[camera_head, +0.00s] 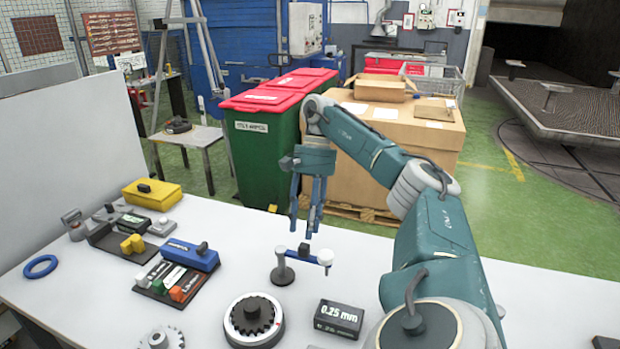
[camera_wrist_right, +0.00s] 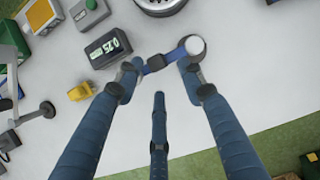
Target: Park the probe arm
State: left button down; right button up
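The probe arm (camera_head: 304,255) is a short blue bar with pale fittings, held level on a dark post with a round base (camera_head: 282,274) on the white table. It also shows in the right wrist view (camera_wrist_right: 172,56), with a pale round cap at one end. My right gripper (camera_head: 308,222) points down above the bar, fingers apart, with a visible gap below them. In the right wrist view its fingertips (camera_wrist_right: 160,76) spread on either side of the bar; contact is not clear, and one finger hides part of it. My left gripper is not in view.
A dark box reading 0.25 mm (camera_head: 339,318) and a round gear fixture (camera_head: 254,320) stand near the post. A blue block (camera_head: 191,255), a blue ring (camera_head: 40,266) and a yellow box (camera_head: 151,194) lie left. Bare tabletop extends right beyond my arm.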

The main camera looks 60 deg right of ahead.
jog(key=v, duration=0.8)
dwell(0.7)
jog(key=shift+r, duration=0.1)
dwell(0.6)
